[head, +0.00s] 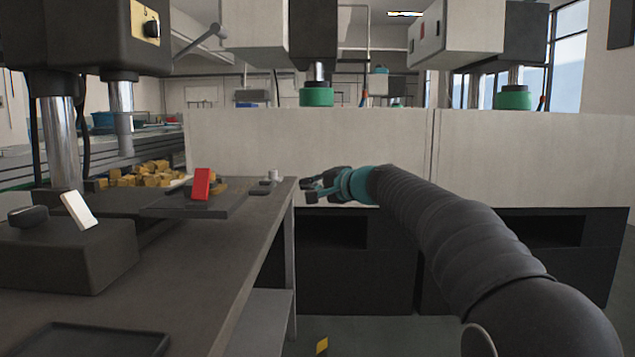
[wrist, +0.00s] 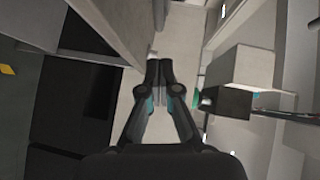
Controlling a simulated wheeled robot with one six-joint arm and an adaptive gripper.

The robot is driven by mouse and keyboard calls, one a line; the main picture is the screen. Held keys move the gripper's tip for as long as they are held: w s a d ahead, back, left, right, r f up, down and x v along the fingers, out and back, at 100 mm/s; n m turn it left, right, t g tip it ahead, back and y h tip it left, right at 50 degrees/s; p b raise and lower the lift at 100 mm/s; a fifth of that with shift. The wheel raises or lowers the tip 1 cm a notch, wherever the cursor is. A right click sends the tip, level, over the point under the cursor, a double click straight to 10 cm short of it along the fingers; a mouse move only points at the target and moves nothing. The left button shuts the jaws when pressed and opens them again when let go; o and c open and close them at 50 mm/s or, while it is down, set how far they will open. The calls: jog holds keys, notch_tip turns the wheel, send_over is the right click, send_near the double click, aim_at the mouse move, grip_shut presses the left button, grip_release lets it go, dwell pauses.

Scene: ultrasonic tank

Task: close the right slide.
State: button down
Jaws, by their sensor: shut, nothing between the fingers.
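My gripper (head: 314,188) reaches out past the far right edge of the bench, in front of the white panels. In the wrist view its two fingers (wrist: 159,70) are together with nothing between them. The fingertips point toward a long pale surface, and I cannot tell whether they touch it. No part is clearly recognisable as the right slide. The black lower cabinets (head: 385,245) below the white panels have dark recesses, one at left centre (head: 335,231) and one at right (head: 556,231). My arm hides part of the panels and cabinets.
The grey bench (head: 215,265) at left carries a dark tray (head: 180,210) with a red block (head: 202,184), and a white block (head: 78,210) on a dark box (head: 60,260). Green-tipped press heads (head: 316,97) hang above the white panels (head: 260,140). A yellow-marked object (head: 322,345) is on the floor.

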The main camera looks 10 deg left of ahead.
aim_at(274, 185)
jog(key=a, duration=0.2)
jog(key=w+a, duration=0.1)
jog(key=a, duration=0.1)
jog(key=w+a+f+p, duration=0.1)
jog(key=a, duration=0.1)
jog(key=shift+s+a+f, duration=0.1)
jog(key=shift+a+f, duration=0.1)
jog(key=shift+a, duration=0.4)
